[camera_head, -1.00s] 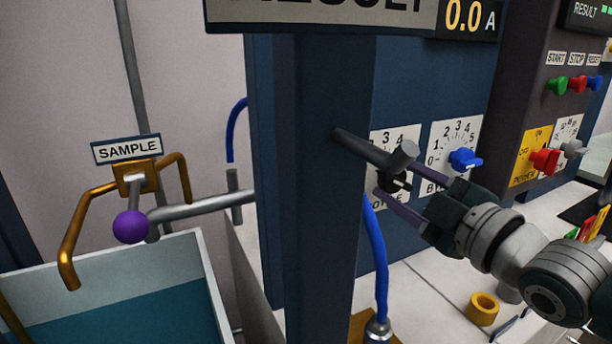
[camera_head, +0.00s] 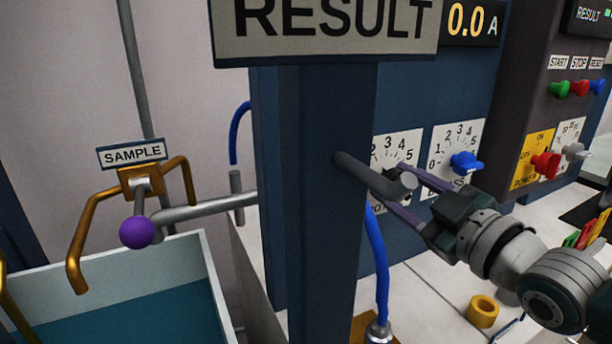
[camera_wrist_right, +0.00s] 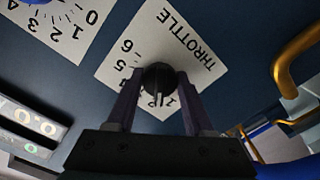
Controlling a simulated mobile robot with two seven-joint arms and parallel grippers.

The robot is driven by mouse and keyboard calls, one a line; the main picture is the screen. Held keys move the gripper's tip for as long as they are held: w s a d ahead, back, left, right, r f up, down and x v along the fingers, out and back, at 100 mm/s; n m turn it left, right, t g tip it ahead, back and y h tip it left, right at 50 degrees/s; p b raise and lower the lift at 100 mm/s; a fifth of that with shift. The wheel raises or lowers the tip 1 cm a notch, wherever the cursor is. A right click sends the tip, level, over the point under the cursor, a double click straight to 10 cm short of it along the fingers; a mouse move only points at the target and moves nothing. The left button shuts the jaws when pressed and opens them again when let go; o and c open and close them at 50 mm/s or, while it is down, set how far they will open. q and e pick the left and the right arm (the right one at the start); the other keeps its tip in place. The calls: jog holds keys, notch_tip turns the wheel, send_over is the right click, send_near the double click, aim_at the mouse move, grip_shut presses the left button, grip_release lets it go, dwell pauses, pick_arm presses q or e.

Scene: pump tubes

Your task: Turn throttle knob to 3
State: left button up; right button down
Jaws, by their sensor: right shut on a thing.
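In the wrist view the plate (camera_wrist_right: 165,48) reads THROTTLE, with numbers around a round black knob (camera_wrist_right: 158,77). My right gripper (camera_head: 402,190) reaches the dial from the right. In the wrist view my right gripper (camera_wrist_right: 158,92) has its purple fingers shut on the knob, one on each side. A pale mark on the knob points toward the bottom of the picture; I cannot read its exact number. My left gripper is not in view.
A blue knob (camera_head: 466,162) on a second dial sits right of the throttle. A blue hose (camera_head: 377,255) hangs below.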

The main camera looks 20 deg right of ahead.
jog(key=m, duration=0.4)
jog(key=shift+p, duration=0.3)
jog(key=shift+m, duration=1.7)
jog(key=shift+c, duration=1.4)
grip_release()
jog(key=shift+s, duration=0.1)
